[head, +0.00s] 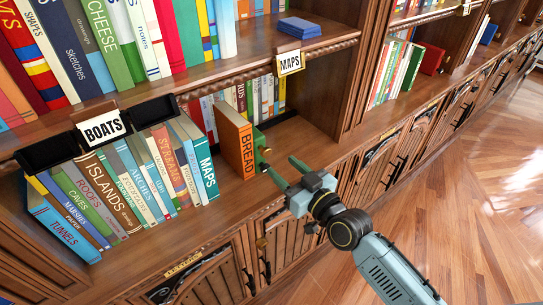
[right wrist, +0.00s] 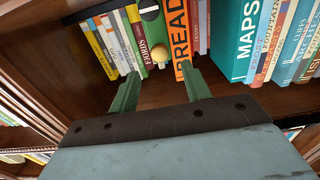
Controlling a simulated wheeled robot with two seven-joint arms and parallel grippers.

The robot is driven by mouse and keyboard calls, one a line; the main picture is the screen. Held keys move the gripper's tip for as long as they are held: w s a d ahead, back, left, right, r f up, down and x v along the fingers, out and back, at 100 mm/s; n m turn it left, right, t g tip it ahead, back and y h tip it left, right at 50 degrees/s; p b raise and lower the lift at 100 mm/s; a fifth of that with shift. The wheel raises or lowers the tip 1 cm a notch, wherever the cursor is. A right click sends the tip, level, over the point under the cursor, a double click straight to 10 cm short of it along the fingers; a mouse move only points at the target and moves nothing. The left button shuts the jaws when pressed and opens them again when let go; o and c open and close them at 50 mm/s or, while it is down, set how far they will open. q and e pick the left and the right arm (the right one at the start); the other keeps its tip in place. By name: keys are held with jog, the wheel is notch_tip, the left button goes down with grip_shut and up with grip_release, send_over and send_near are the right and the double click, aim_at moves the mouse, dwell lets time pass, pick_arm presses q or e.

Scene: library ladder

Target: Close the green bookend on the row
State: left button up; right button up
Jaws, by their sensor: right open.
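The green bookend (head: 259,140), with a pale yellow knob, stands on the lower shelf just right of the thick orange BREAD book (head: 234,145). In the right wrist view the bookend (right wrist: 153,22) is directly left of BREAD (right wrist: 181,32), its knob (right wrist: 158,52) facing me. Whether bookend and book touch, I cannot tell. My right gripper (head: 278,164) is open and empty at the shelf front. Its green fingers (right wrist: 162,73) point into the shelf, one to each side of the knob in that view. The left gripper is not in view.
A row of books ends at the teal MAPS book (head: 205,167), with a gap before BREAD. More books (head: 265,97) stand deeper behind. Bare shelf (head: 300,140) lies right of the bookend, up to an upright divider. Black trays (head: 45,151) flank the BOATS sign (head: 103,124).

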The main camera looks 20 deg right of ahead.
aim_at(268, 153)
jog(key=x, duration=0.6)
jog(key=shift+c, duration=0.3)
grip_shut()
